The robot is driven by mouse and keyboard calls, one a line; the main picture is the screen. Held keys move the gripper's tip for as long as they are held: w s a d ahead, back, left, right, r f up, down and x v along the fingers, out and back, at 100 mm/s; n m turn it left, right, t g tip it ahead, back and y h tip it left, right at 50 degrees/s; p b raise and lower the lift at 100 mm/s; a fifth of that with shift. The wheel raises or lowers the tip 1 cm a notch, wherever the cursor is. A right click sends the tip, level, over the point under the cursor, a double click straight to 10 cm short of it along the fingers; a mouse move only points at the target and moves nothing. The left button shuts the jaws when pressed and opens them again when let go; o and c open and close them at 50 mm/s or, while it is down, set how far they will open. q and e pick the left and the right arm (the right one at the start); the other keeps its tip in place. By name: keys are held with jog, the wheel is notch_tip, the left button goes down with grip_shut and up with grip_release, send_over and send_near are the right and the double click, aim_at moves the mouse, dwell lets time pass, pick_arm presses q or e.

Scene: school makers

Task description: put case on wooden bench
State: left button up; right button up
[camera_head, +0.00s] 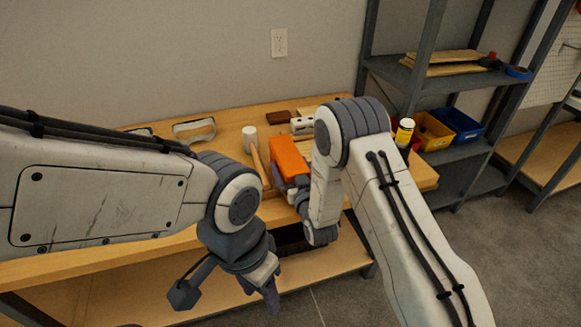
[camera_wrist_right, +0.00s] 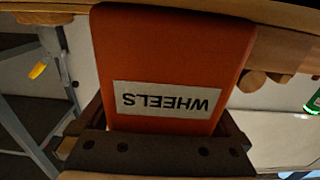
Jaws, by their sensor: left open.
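The case is an orange box (camera_head: 288,157) in the head view, over the front part of the wooden bench (camera_head: 225,122). In the right wrist view the case (camera_wrist_right: 175,55) fills the middle, with a white label reading "WHEELS" upside down. My right gripper (camera_wrist_right: 163,122) has its dark fingers against both sides of the case and is shut on it. In the head view my right arm hides part of the gripper. I cannot tell whether the case touches the bench. My left gripper (camera_head: 228,289) is open and empty, low in front of the bench.
A white-headed mallet (camera_head: 250,139) lies left of the case. A clear-framed item (camera_head: 194,130) and a brown block (camera_head: 278,118) lie farther back. A grey shelf unit (camera_head: 465,160) with yellow and blue bins stands at right. The bench's lower shelf (camera_head: 330,262) is below.

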jog(key=shift+r, duration=0.2)
jog(key=b+v, duration=0.1)
jog(key=v, duration=0.9)
jog(key=shift+s+d+f, duration=0.1)
jog(key=shift+s, duration=0.2)
jog(key=shift+s+d, duration=0.2)
jog(key=shift+s, duration=0.5)
jog(key=shift+d, duration=0.1)
